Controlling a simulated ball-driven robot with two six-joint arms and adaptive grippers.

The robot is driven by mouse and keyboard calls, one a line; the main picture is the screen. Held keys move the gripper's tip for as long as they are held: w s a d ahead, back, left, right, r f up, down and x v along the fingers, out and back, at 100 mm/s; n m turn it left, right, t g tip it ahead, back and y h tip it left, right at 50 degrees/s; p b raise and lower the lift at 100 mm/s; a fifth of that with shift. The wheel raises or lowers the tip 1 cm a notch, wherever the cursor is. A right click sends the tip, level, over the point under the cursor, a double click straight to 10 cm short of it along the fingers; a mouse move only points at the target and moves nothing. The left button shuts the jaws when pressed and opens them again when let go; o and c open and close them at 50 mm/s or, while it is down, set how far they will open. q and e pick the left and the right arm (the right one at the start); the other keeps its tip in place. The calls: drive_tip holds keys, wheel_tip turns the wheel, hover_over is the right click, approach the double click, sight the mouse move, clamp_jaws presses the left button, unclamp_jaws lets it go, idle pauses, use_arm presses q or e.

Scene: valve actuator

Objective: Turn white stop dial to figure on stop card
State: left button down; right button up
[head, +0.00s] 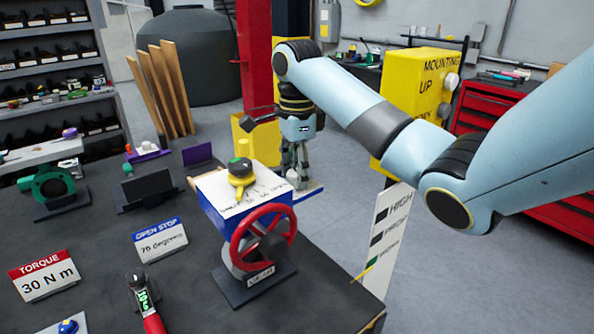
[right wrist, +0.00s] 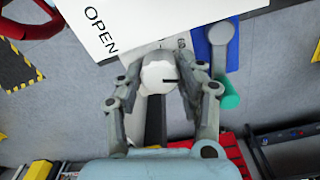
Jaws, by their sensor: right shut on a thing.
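The actuator is a blue box (head: 240,222) with a white top plate (head: 222,195). A yellow pointer knob with a dark green top (head: 241,172) stands on it, and a red handwheel (head: 236,250) is on its front. The stop card (head: 160,243) on the bench at the left reads "OPEN STOP" and "70 degrees". My right gripper (head: 293,178) points down at the box's far right side. In the right wrist view, my right gripper (right wrist: 160,78) is shut on the round white stop dial (right wrist: 156,72), which shows a short dark mark. The dial's scale is mostly hidden. My left gripper is out of view.
A torque card (head: 45,276) reads "30 N m". A tool with a lit display and red handle (head: 152,318) lies at the bench front. A white HIGH-marked board (head: 380,240) stands off the right edge. A yellow cabinet (head: 408,95) stands behind my right arm.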

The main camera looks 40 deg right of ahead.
idle(0.3)
drive_tip(key=o, duration=1.2)
drive_tip(key=shift+w, duration=0.1)
drive_tip(key=shift+c, duration=0.2)
